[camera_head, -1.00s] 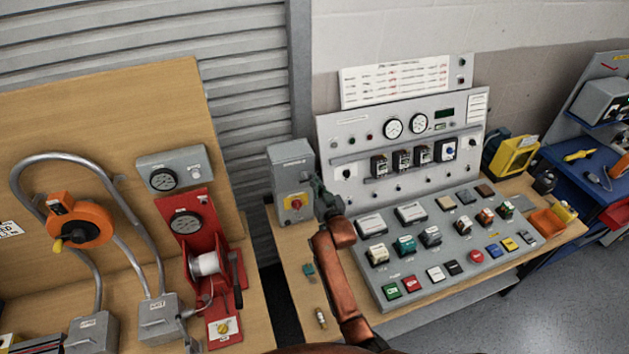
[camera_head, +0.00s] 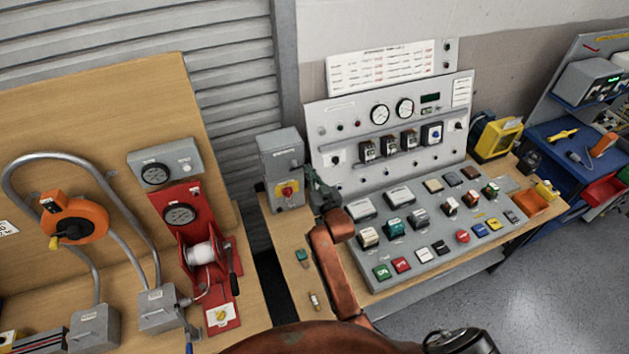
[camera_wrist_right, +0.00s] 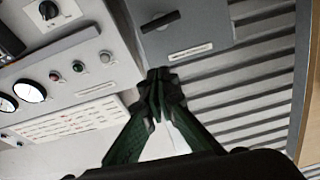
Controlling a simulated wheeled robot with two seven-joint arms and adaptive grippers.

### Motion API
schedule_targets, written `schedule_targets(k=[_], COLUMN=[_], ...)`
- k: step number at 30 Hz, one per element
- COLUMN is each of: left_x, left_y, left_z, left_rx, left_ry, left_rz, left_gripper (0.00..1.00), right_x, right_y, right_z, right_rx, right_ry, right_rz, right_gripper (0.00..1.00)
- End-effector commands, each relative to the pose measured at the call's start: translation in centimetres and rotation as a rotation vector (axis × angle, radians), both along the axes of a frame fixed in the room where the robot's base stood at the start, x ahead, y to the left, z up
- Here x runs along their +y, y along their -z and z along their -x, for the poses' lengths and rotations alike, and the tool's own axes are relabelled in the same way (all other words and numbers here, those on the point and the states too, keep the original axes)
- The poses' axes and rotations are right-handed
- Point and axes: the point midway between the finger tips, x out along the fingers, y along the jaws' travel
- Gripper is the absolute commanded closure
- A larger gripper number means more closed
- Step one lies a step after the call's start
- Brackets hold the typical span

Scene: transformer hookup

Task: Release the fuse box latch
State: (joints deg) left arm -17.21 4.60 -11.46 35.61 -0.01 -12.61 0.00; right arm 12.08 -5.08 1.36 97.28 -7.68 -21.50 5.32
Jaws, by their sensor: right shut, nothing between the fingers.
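The fuse box appears to be the grey box (camera_head: 281,158) on the bench left of the control panel, with a red knob on a yellow plate (camera_head: 287,190) on its front. My right gripper (camera_head: 318,188) is just right of the box, between it and the panel. In the right wrist view a grey box face shows a black latch-like handle (camera_wrist_right: 160,22) and a label. There my right gripper (camera_wrist_right: 160,76) is shut and empty, its tips overlapping the lower edge of that face in the picture. Whether it touches cannot be told. My left gripper is out of view.
The sloping control panel (camera_head: 390,205) with many switches stands right of my right arm. The red winch unit (camera_head: 190,255) and an orange reel (camera_head: 74,220) are at the left. A small green part (camera_head: 302,256) and a small cylinder (camera_head: 314,300) lie on the bench front.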

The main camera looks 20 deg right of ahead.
Motion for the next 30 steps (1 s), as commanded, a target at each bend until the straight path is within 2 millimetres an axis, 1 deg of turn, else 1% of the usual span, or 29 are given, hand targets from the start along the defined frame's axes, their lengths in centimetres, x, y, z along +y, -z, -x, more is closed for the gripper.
schedule_targets(k=[1, 3, 6, 9, 14, 27, 30], left_x=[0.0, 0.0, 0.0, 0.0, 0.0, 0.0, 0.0], left_y=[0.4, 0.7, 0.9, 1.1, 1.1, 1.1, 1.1], left_z=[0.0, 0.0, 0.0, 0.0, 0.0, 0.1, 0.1], left_rx=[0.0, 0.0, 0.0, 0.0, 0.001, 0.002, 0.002], left_ry=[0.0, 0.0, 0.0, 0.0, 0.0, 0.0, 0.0], left_rz=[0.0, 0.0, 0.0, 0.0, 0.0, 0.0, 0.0], left_gripper=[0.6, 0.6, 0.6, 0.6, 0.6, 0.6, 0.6], right_x=[0.0, 0.0, 0.1, 0.1, 0.0, 0.0, -0.3], right_y=[0.1, 0.0, -0.1, -0.2, -0.3, -0.4, 0.1], right_z=[1.1, 2.4, 3.8, 4.7, 5.3, 5.3, 5.6], right_rx=[-0.002, -0.002, -0.002, -0.002, -0.001, -0.002, 0.012], right_ry=[0.0, -0.001, -0.002, -0.001, -0.001, 0.0, 0.002], right_rz=[0.0, 0.0, 0.0, 0.0, 0.0, 0.0, 0.002], right_gripper=[1.0, 1.0, 1.0, 1.0, 1.0, 1.0, 1.0])
